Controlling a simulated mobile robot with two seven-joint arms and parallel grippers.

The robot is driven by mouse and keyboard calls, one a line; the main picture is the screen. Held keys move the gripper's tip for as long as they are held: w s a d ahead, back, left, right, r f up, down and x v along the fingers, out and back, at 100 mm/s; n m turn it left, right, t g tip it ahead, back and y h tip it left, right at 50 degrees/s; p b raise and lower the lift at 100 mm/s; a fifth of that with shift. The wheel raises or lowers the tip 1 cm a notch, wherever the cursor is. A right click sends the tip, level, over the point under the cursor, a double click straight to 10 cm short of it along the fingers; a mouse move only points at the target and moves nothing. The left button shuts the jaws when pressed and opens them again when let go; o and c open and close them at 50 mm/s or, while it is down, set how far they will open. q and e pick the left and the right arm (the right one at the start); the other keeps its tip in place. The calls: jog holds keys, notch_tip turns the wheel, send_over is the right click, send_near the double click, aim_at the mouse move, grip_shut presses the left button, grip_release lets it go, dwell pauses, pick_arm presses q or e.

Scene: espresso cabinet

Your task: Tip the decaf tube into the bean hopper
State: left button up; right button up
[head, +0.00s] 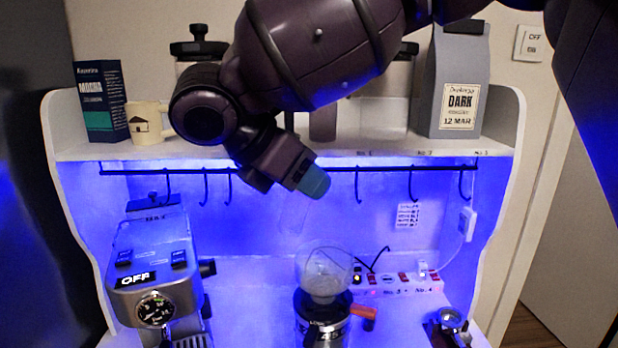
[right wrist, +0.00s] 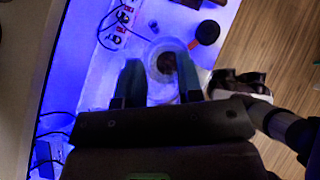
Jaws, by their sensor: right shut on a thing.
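My right gripper (head: 314,181) is above and slightly left of the bean hopper (head: 325,268). It is shut on a faint, see-through tube (head: 293,214), which hangs tilted below the fingers. The hopper is a clear bowl on top of the grinder (head: 322,322). In the right wrist view the two teal fingers (right wrist: 159,85) stand apart. A clear round shape with dark contents shows between and beyond them; I cannot tell how tube and hopper overlap there. What looks like my left gripper (right wrist: 240,85) is at the right of that view; its jaws are unclear.
An espresso machine (head: 155,268) stands left of the grinder. A power strip (head: 395,287) lies behind right, and a portafilter (head: 452,328) at front right.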

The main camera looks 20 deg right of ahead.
jog(key=shift+w+d+f, duration=0.1)
jog(key=shift+d+f, duration=0.1)
jog(key=shift+f, duration=0.1)
jog(key=shift+w+h, duration=0.1)
jog(key=shift+h, duration=0.2)
jog(key=shift+r+t+h, duration=0.3)
jog(key=shift+r+h, duration=0.1)
jog(key=shift+h, duration=0.35)
jog(key=shift+r+t+h, duration=0.3)
jog(key=shift+r+h, duration=0.05)
jog(key=shift+h, duration=0.4)
